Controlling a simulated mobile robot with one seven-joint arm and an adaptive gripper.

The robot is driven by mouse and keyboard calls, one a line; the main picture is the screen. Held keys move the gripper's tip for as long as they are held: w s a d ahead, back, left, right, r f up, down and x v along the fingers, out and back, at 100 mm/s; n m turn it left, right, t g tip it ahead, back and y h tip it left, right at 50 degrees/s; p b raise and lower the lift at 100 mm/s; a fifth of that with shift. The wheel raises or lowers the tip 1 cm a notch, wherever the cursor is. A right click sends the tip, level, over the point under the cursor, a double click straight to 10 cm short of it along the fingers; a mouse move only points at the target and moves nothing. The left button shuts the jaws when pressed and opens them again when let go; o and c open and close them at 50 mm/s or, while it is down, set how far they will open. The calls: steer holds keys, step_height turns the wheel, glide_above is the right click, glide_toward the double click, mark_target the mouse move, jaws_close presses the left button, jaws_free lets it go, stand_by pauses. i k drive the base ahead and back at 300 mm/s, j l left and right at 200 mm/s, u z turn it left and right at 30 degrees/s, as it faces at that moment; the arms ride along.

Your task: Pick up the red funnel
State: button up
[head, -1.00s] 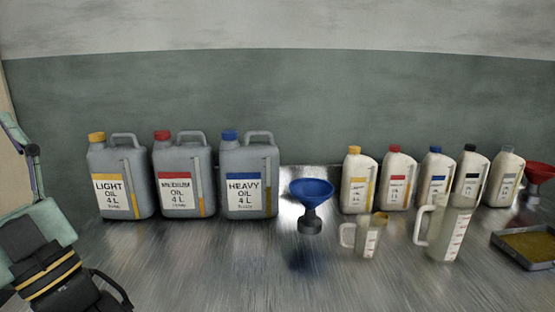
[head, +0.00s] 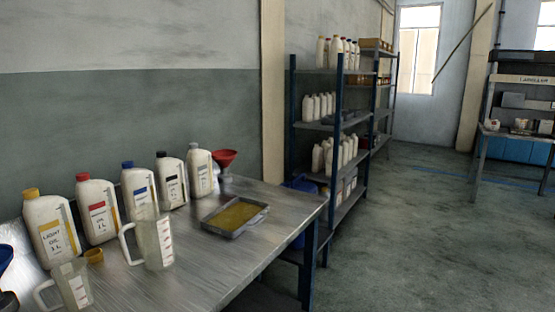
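The red funnel (head: 224,161) stands at the far end of the metal table, behind the grey tray and just right of the last white bottle. My gripper is not in view in the head view now.
White oil bottles (head: 98,207) line the table's wall side. A grey tray (head: 206,226) of yellowish oil lies near the right end. Two clear jugs, one larger (head: 155,240), stand in front. The table's right edge (head: 318,212) is bare; shelving (head: 340,120) stands beyond, with open floor right.

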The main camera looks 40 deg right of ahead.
mark_target(223, 158)
steer(key=z, duration=0.8)
steer(key=i+l+u, duration=0.1)
steer(key=i+l, duration=0.15)
steer(key=l, duration=0.15)
steer(key=i+l, duration=0.2)
steer(key=l, duration=0.15)
steer(key=i+l+u, duration=0.15)
steer(key=l, duration=0.25)
steer(key=i+l+u, duration=0.1)
steer(key=i+l, duration=0.15)
steer(key=l, duration=0.2)
steer(key=i+l, duration=0.2)
steer(key=l, duration=0.2)
steer(key=i+l+u, duration=0.15)
steer(key=l, duration=0.3)
steer(key=i+l+u, duration=0.1)
steer(key=l, duration=0.35)
steer(key=i+l, duration=0.2)
steer(key=l, duration=0.25)
steer(key=i+u, duration=0.1)
steer(key=i, duration=0.45)
steer(key=i+j, duration=0.25)
steer(key=i, duration=0.2)
